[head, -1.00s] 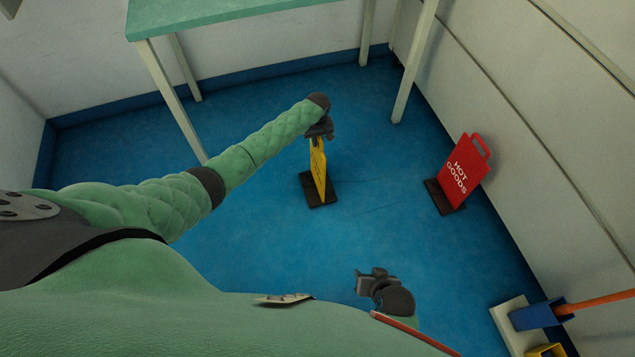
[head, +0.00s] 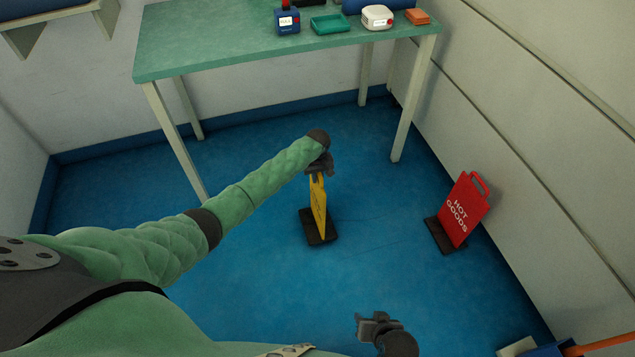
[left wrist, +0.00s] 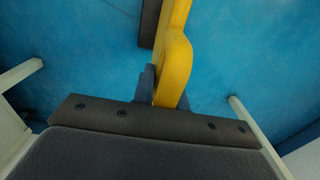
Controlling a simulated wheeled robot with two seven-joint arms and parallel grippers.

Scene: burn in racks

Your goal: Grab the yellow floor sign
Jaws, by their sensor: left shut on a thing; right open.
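The yellow floor sign (head: 318,206) stands upright on its dark base (head: 318,232) on the blue floor, in the middle of the head view. My left gripper (head: 319,172) reaches down from the left and is shut on the top of the sign. In the left wrist view the yellow handle (left wrist: 175,65) sits between the fingers (left wrist: 163,92). Whether the base touches the floor is hard to tell. My right gripper (head: 374,322) is open and empty, low in the head view, well apart from the sign.
A red "HOT GOODS" sign (head: 462,208) stands on a dark base to the right, near the wall. A green table (head: 230,48) with several items on top stands behind. A blue object (head: 545,350) and an orange handle (head: 604,343) lie at the lower right.

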